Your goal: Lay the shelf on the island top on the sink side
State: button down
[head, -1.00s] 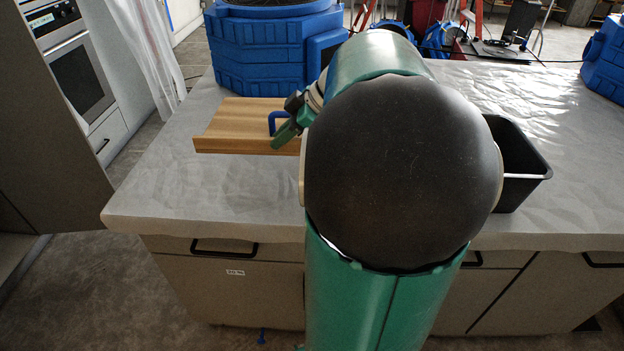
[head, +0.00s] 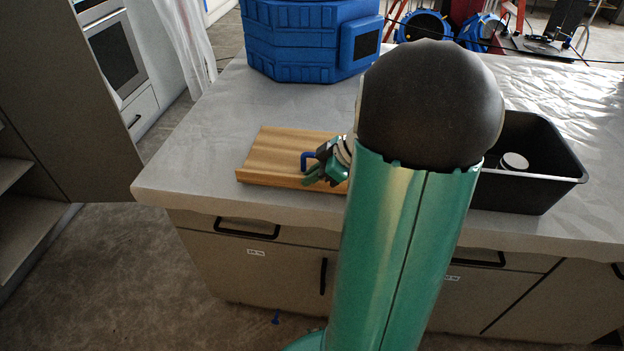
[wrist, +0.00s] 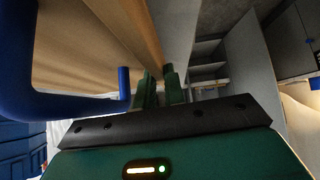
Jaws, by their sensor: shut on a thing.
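The shelf is a flat light-brown wooden board (head: 285,155) over the left part of the pale island top (head: 205,130), near its front edge. My gripper (head: 322,172) is shut on the board's front edge, towards its right end. A blue bent bar (head: 308,156) stands beside my fingers. In the wrist view my fingers (wrist: 160,86) meet the edge of the board (wrist: 110,60), with the blue bar (wrist: 75,105) to their left. The board looks nearly level. I cannot tell whether it rests on the top or hangs just above it. My arm hides its right end.
A large blue ribbed container (head: 305,40) stands behind the board. A black basin (head: 535,190) with a round white object (head: 514,161) in it is to the right of my arm. Bare island top lies left of the board. A tall cabinet panel (head: 70,90) stands at the left.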

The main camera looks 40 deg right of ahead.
jog(key=shift+f, duration=0.75)
jog(key=c, duration=1.5)
grip_release()
jog(key=shift+f, duration=0.15)
jog(key=v, duration=1.2)
jog(key=s+a+r+m+h, duration=0.1)
jog(key=a+m, duration=0.1)
jog(key=a, duration=0.8)
jog(key=s+a+r+m+g+h, duration=0.1)
jog(key=a+r+m+h, duration=0.1)
jog(key=a, duration=0.9)
jog(key=s+a+r+m+h, duration=0.1)
jog(key=a+r+m+h, duration=0.1)
jog(key=a, duration=0.8)
jog(key=shift+s+a+m, duration=0.15)
jog(key=shift+a+m, duration=0.05)
jog(key=shift+m, duration=0.7)
